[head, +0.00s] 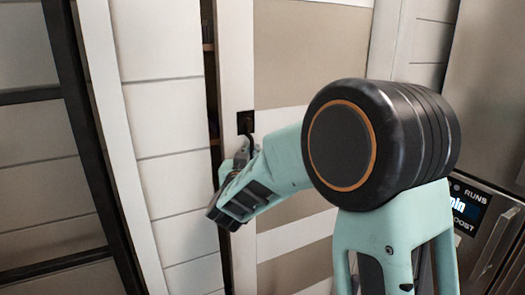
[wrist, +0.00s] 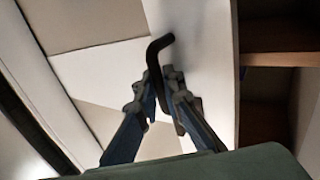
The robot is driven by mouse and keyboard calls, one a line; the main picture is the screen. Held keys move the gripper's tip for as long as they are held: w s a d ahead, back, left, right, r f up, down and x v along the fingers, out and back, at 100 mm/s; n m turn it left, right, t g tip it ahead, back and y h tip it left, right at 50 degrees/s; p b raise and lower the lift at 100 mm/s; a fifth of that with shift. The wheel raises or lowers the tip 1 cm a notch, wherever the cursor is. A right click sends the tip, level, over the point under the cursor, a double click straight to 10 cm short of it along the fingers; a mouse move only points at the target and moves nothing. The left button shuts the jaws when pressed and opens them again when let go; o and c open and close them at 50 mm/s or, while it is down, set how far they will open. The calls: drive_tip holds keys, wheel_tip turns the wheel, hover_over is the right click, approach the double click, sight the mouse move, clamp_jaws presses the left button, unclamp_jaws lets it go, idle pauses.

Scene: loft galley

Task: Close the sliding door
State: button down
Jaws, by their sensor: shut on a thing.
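The sliding door (head: 310,58) is a panel with beige and white sections and a white edge strip. It stands partly open, with a narrow dark gap (head: 212,100) along its left edge. A dark handle (head: 246,122) is mounted on that edge strip. In the wrist view the handle (wrist: 160,45) is a bent dark bar in front of the white door (wrist: 205,35). My gripper (head: 246,148) is at the handle. In the wrist view my gripper (wrist: 163,84) has its fingers shut on the bar. My arm hides part of the door in the head view.
Wooden shelves (wrist: 280,38) show inside the opening in the wrist view. White plank panelling (head: 165,100) lies left of the gap, with a dark frame (head: 85,130) further left. A steel appliance (head: 490,100) stands close on the right.

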drive_tip(key=shift+f, duration=0.15)
drive_tip(key=c, duration=2)
unclamp_jaws()
drive_tip(key=shift+c, duration=0.2)
drive_tip(key=shift+r, duration=0.2)
